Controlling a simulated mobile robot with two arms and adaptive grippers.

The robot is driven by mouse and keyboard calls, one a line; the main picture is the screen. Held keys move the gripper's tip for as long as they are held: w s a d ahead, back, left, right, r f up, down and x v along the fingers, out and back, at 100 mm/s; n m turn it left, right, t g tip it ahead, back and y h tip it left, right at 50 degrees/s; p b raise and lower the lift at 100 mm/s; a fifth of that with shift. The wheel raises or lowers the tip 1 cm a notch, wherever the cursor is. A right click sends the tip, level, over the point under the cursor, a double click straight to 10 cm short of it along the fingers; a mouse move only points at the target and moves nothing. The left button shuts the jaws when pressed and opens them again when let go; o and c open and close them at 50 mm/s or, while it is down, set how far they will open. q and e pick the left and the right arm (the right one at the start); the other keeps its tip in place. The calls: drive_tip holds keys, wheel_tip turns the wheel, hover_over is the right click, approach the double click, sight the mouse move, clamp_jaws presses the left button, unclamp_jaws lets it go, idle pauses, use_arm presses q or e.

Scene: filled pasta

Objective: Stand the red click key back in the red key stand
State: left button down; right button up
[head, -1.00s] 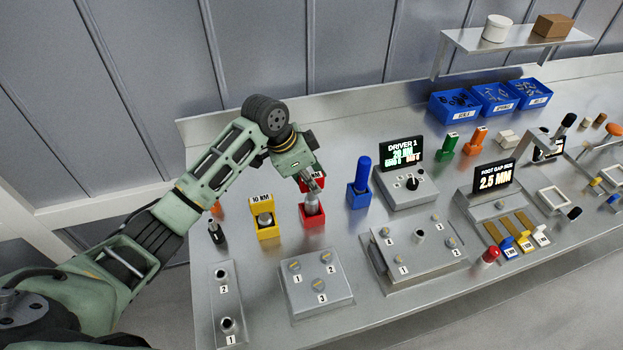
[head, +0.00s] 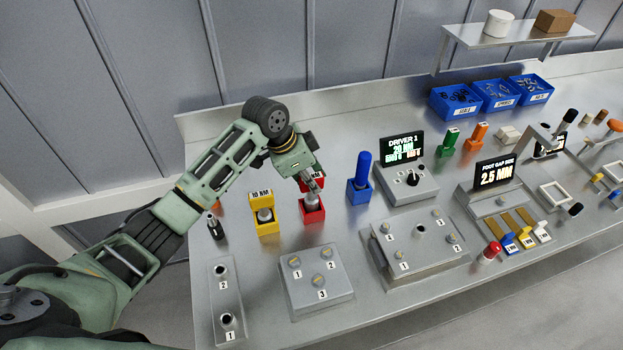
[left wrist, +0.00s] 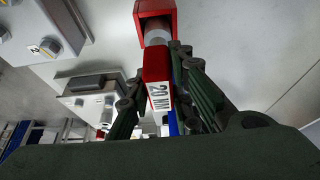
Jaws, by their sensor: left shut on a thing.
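The red click key (left wrist: 157,72) has a red handle block labelled 20 NM and a grey shaft. My left gripper (head: 312,184) is shut on its handle; in the left wrist view the fingers flank the handle. The red key stand (head: 312,213) is a small open red box on the bench, directly below the key. It also shows at the top of the left wrist view (left wrist: 146,8). The grey shaft reaches the stand's opening and looks roughly upright. How deep it sits is hard to tell. My right gripper is not in view.
A yellow stand with the 10 NM key (head: 267,229) is close on the left, and a blue stand (head: 358,194) with a blue handle is on the right. A numbered socket block (head: 318,290) lies in front. The driver box (head: 407,185) stands further right.

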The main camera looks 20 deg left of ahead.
use_arm(q)
drive_tip(key=shift+f+b, duration=0.35)
drive_tip(key=shift+f, duration=0.6)
idle(0.4)
drive_tip(key=c, duration=1.5)
unclamp_jaws()
drive_tip(key=v, duration=1.2)
drive_tip(key=shift+w, duration=0.1)
